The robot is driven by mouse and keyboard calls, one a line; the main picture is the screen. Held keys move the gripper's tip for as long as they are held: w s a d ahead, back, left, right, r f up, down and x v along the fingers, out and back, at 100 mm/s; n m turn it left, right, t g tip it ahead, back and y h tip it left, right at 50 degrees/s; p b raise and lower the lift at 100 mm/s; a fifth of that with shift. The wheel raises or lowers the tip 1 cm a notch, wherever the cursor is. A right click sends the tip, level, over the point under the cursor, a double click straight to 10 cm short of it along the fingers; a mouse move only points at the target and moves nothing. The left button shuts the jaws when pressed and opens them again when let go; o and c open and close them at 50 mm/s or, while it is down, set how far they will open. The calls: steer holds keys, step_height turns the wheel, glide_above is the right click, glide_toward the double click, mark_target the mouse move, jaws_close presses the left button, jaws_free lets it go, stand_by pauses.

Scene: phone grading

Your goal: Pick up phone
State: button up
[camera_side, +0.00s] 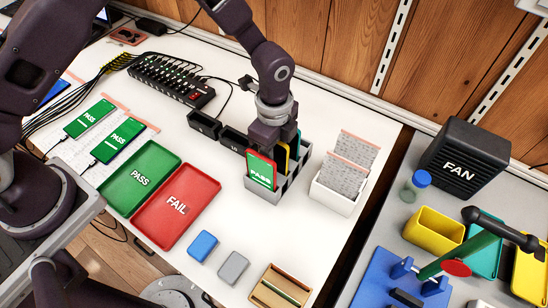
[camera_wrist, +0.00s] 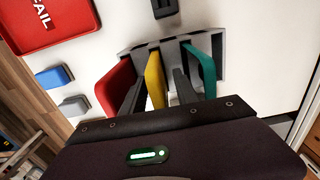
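A grey slotted rack (camera_side: 262,194) holds upright phones. The front one (camera_side: 262,171) has a red case and a lit green PASS screen. Behind it are a yellow phone (camera_side: 282,158) and a teal phone (camera_side: 297,142), partly hidden. In the wrist view the red phone (camera_wrist: 115,87), yellow phone (camera_wrist: 155,79) and teal phone (camera_wrist: 201,68) stand in a row. My gripper (camera_side: 274,140) is low over the rack, pointing down at the phones. Finger opening and contact are unclear.
A green PASS tray (camera_side: 140,199) and red FAIL tray (camera_side: 158,234) lie left of the rack. Two cabled phones (camera_side: 89,118) (camera_side: 118,140) show PASS. A white box of grey sleeves (camera_side: 333,197) stands right of the rack. A blue block (camera_side: 203,246) and grey block (camera_side: 233,267) lie in front.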

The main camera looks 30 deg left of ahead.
jaws_close()
stand_by(1.4)
